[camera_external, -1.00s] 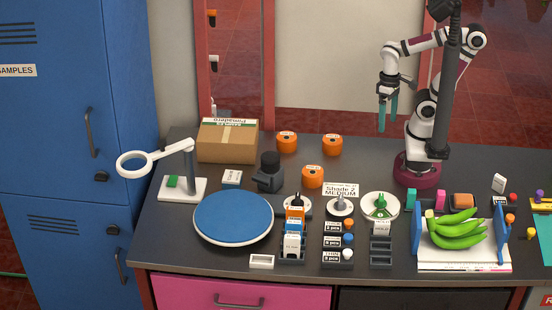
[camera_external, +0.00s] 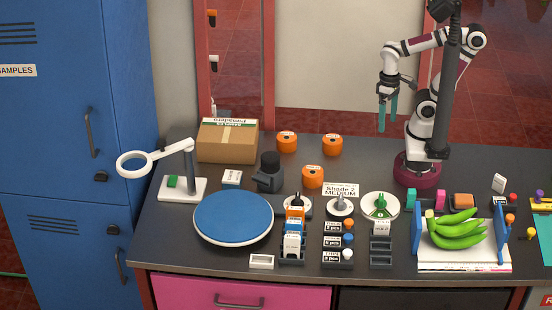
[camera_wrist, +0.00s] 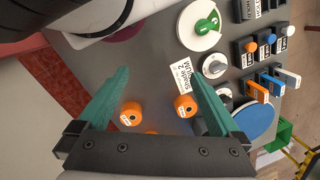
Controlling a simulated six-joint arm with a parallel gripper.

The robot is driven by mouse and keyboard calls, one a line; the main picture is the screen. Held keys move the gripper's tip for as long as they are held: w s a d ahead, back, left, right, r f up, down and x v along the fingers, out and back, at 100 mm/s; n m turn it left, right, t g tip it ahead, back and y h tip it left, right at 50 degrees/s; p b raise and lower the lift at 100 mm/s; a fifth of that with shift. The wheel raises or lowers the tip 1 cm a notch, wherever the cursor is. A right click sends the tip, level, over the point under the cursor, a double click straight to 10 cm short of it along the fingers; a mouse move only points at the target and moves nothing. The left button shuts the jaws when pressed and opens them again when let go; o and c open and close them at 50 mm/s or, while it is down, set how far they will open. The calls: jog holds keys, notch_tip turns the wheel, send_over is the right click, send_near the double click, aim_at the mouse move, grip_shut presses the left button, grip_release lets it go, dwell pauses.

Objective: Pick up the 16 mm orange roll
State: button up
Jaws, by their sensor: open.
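Three orange rolls stand on the dark bench: one at the back left (camera_external: 287,142), one at the back right (camera_external: 332,145) and one in front (camera_external: 312,176) by the Shade 2 MEDIUM card. Their white labels are too small to read, so I cannot tell which is 16 mm. In the wrist view, two rolls show between my fingers, one left (camera_wrist: 131,112) and one right (camera_wrist: 186,105); a third (camera_wrist: 151,132) is mostly hidden behind the gripper body. My gripper (camera_external: 388,118) has teal fingers, open and empty, pointing down above the bench, right of the rolls. Its fingers frame the wrist view (camera_wrist: 160,82).
A cardboard box (camera_external: 227,141) stands left of the rolls, with a dark grey device (camera_external: 269,172) in front of it. The Shade 2 MEDIUM card (camera_external: 341,190) is close to the front roll. A blue round plate (camera_external: 233,217) and green bananas (camera_external: 456,231) are farther forward.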

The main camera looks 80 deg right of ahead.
jog(key=n+t+h, duration=0.5)
jog(key=n+h, duration=0.9)
jog(key=n, duration=1.4)
send_near(310, 172)
jog(key=shift+t, duration=0.3)
jog(key=x, duration=0.4)
jog(key=s+x, duration=0.1)
jog(key=x, duration=0.3)
jog(key=f+x, duration=0.1)
jog(key=x, duration=0.4)
jog(key=shift+s+d, duration=0.15)
jog(key=shift+s, duration=0.05)
jog(key=c, duration=1.2)
